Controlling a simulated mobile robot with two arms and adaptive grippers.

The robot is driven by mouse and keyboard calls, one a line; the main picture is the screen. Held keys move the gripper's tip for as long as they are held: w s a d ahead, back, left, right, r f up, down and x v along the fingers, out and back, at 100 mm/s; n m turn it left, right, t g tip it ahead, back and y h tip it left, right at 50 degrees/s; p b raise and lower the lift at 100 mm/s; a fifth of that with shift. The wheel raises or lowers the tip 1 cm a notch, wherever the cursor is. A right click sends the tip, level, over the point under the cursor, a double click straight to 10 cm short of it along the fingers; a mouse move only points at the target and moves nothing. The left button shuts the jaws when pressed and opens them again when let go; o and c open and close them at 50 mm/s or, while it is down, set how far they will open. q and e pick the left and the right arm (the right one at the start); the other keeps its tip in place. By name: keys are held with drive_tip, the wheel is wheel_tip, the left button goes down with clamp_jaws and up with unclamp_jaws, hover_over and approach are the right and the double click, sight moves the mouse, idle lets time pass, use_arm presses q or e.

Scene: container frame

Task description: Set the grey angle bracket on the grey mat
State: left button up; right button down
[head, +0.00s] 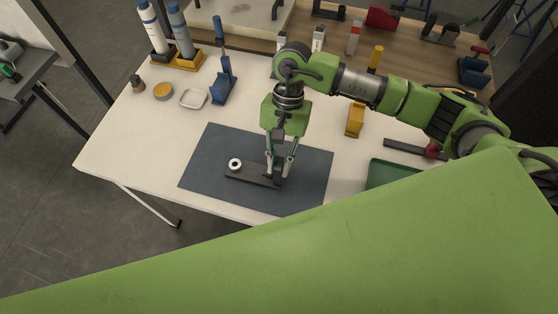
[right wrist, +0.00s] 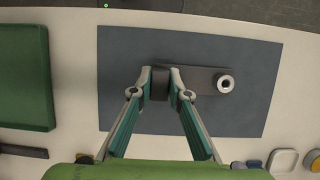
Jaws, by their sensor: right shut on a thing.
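The grey angle bracket (head: 252,177) is at the grey mat (head: 206,160), over its front middle, with its long flat leg pointing left in the head view. In the right wrist view the bracket (right wrist: 197,78) lies over the mat (right wrist: 245,118) and its leg points right. My right gripper (head: 279,174) comes from above and is shut on the bracket's upright end; its fingers also show in the right wrist view (right wrist: 160,84). I cannot tell whether the bracket's underside touches the mat. My left gripper is not in view.
A white ring (head: 235,164) is at the bracket's free end, on or right beside it. A green tray (head: 388,173) is right of the mat. A blue tool holder (head: 223,88), white dish (head: 193,98) and yellow block (head: 355,120) stand behind. The mat's left part is bare.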

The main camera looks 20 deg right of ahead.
drive_tip(key=shift+f, duration=0.5)
drive_tip(key=c, duration=1.9)
unclamp_jaws()
drive_tip(key=shift+f, duration=0.1)
drive_tip(key=shift+r, duration=0.2)
drive_tip(key=shift+b+v, duration=1.75)
drive_tip(key=shift+v, duration=4.15)
